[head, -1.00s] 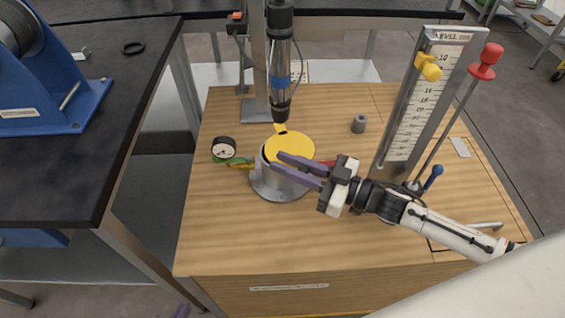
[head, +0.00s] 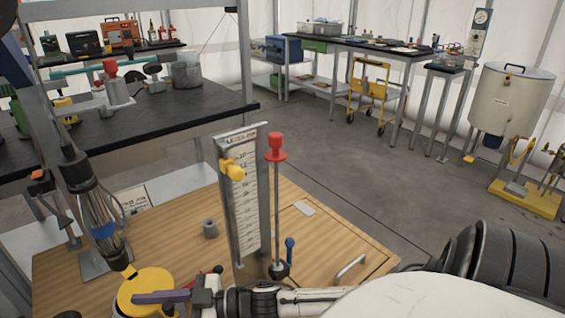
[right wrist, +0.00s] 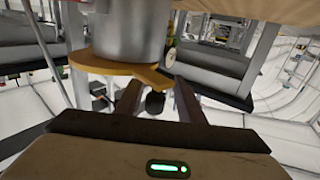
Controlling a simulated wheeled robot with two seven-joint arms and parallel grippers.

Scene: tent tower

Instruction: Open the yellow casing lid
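The yellow casing lid (head: 147,281) is a flat round disc at the bottom left of the head view, and it looks shut on its casing. The right wrist view shows the grey metal casing (right wrist: 125,30) and the yellow rim with its tab (right wrist: 151,75). My right gripper (right wrist: 156,92) is open, its two fingers apart on either side of a small dark knob near the tab. In the head view its purple finger lies across the near side of the lid. I cannot tell whether it touches. My left gripper is not in view.
A level-scale stand (head: 243,200) with a yellow knob and a red-topped rod (head: 276,190) stand right of the casing. A small grey cylinder (head: 210,229) sits behind it. Bare wooden tabletop (head: 165,225) lies between.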

